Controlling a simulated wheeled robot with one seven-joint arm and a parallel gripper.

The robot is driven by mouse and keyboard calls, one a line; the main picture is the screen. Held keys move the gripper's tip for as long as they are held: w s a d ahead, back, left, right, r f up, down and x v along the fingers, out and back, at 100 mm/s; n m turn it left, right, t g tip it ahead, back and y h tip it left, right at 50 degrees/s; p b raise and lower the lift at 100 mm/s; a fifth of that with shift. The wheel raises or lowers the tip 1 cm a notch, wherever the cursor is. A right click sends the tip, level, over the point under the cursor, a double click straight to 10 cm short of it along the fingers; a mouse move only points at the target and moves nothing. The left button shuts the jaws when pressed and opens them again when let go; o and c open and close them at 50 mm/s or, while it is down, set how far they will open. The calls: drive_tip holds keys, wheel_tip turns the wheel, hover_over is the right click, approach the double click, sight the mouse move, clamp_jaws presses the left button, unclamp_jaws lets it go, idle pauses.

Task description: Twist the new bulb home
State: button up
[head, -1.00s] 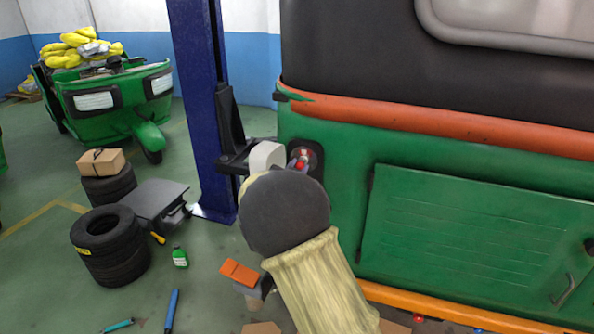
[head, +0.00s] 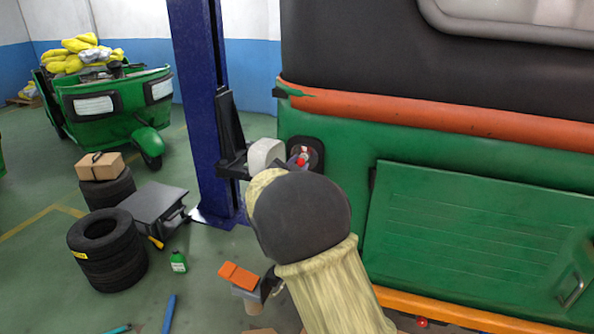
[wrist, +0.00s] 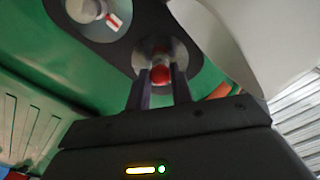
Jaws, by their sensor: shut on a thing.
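The red bulb (wrist: 160,75) sits in front of a round metallic socket (wrist: 163,48) on a dark lamp plate (wrist: 128,42) in the wrist view. My gripper (wrist: 160,90) has one finger on each side of the bulb and is shut on it. The bulb points into the socket; how deep it is seated cannot be told. In the head view the lamp plate (head: 318,150) is on the green rickshaw's (head: 345,152) corner, and the bulb shows as a small red spot (head: 302,161). My arm hides most of the gripper there.
A second round socket (wrist: 92,10) with a red-and-white part is beside the first. A blue lift post (head: 208,110) with a black arm stands close left of the lamp. Tyres (head: 107,250), a grey box (head: 153,208) and a green bottle (head: 178,262) are on the floor at left.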

drive_tip(key=shift+d+m+b, duration=0.1)
drive_tip(key=shift+m+b, duration=1)
drive_tip(key=shift+b, duration=0.45)
drive_tip(key=o, duration=0.8)
drive_tip(key=shift+w, duration=0.1)
drive_tip(key=shift+c, duration=0.6)
drive_tip(key=b+v, duration=0.1)
drive_tip(key=v, duration=0.7)
drive_tip(key=b+v, duration=0.1)
drive_tip(key=v, duration=1)
